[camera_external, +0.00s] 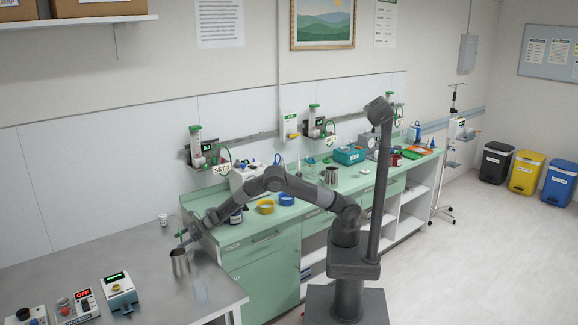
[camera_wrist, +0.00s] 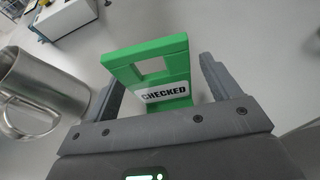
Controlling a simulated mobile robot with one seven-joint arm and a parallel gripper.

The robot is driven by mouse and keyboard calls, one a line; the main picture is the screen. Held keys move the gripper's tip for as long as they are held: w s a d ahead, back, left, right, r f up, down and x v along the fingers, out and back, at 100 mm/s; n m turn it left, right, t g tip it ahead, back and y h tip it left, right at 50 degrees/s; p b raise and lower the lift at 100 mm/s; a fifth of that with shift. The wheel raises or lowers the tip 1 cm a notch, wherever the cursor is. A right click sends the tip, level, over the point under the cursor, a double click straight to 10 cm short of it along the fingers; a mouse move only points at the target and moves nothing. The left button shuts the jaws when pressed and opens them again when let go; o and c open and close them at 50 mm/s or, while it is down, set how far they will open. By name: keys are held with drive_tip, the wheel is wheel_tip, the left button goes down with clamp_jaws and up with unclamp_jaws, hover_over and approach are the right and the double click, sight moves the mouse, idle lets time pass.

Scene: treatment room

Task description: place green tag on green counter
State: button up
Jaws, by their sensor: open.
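The green tag (camera_wrist: 165,75), with a square hole and a white label reading "CHECKED", is between my gripper's fingers in the wrist view, over the grey table. The fingers are open, one on each side, and a gap shows on the right. I cannot tell whether the tag's lower edge touches the table. In the external view my gripper (camera_external: 184,239) is low over the back right part of the grey table; the tag is barely visible there. The green counter (camera_external: 284,213) runs along the wall to the right of the table.
A metal jug (camera_external: 180,262) stands close to my gripper and shows at the left in the wrist view (camera_wrist: 40,85). A clear cup (camera_external: 201,291), a white cup (camera_external: 163,219) and devices (camera_external: 118,292) share the grey table (camera_external: 110,250). Yellow (camera_external: 265,206) and blue bowls stand on the counter.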

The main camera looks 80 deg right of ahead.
drive_tip(key=shift+c, duration=0.3)
drive_tip(key=c, duration=1.1)
